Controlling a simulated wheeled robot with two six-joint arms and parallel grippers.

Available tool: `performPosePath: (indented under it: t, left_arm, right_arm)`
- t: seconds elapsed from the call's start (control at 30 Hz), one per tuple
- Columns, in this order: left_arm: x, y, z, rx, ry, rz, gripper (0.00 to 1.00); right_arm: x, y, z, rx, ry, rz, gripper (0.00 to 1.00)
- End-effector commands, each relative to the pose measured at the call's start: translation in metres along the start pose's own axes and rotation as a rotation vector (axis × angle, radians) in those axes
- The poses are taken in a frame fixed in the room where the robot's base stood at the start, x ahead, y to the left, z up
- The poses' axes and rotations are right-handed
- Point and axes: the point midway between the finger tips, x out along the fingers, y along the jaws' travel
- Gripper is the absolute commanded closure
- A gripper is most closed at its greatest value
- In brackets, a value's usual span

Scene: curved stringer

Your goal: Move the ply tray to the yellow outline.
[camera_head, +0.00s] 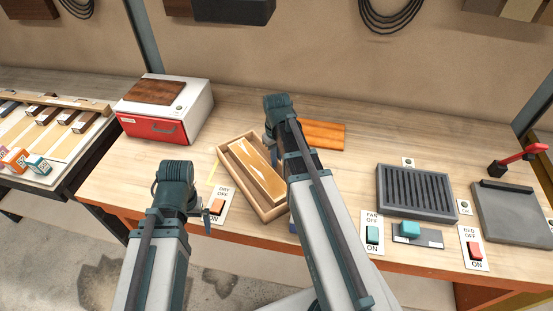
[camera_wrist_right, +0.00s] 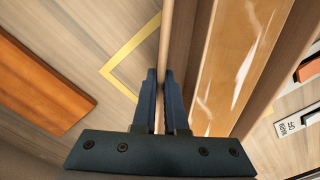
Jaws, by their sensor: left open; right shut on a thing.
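The ply tray (camera_head: 239,183) is an open wooden box with glossy pale strips inside, lying on the bench at the middle. The yellow outline (camera_wrist_right: 120,60) is on the bench just beside the tray in the right wrist view; a short piece (camera_head: 212,169) shows left of the tray in the head view. My left gripper (camera_head: 205,214) is empty and open, near the front edge by the dry switch.
The dry switch (camera_head: 217,207) sits close left of the tray. A white and red box (camera_head: 165,112) stands behind left. An orange board (camera_head: 322,134) lies behind right. A slotted grey block (camera_head: 417,190) and fan switch (camera_head: 372,234) are to the right.

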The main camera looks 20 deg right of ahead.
Motion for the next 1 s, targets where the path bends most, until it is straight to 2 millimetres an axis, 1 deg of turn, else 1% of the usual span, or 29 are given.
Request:
performPosePath:
  t: [0.1,0.13,0.27,0.3,0.67,0.87,1.0]
  left_arm:
    - [0.004,0.0,0.0,0.0,0.0,0.0,0.0]
    - [0.002,0.0,0.0,0.0,0.0,0.0,0.0]
    - [0.002,0.0,0.0,0.0,0.0,0.0,0.0]
    - [0.002,0.0,0.0,0.0,0.0,0.0,0.0]
    - [0.0,0.0,0.0,0.0,0.0,0.0,0.0]
    - [-0.013,-0.001,0.001,0.0,0.0,0.0,0.0]
    - [-0.03,-0.003,0.002,0.0,0.0,0.0,0.0]
  right_arm:
    - [0.004,0.0,0.0,0.0,0.0,-0.002,1.0]
    - [0.002,0.0,0.0,0.0,0.0,0.0,0.85]
    - [0.002,0.0,0.0,0.0,0.0,0.0,0.61]
    - [0.002,0.0,0.0,0.0,0.0,0.0,0.6]
    - [0.0,0.0,0.0,0.0,0.0,0.0,0.6]
    - [-0.013,0.0,0.0,0.0,0.0,0.0,0.6]
    - [-0.03,0.0,0.0,0.0,0.0,0.0,0.6]
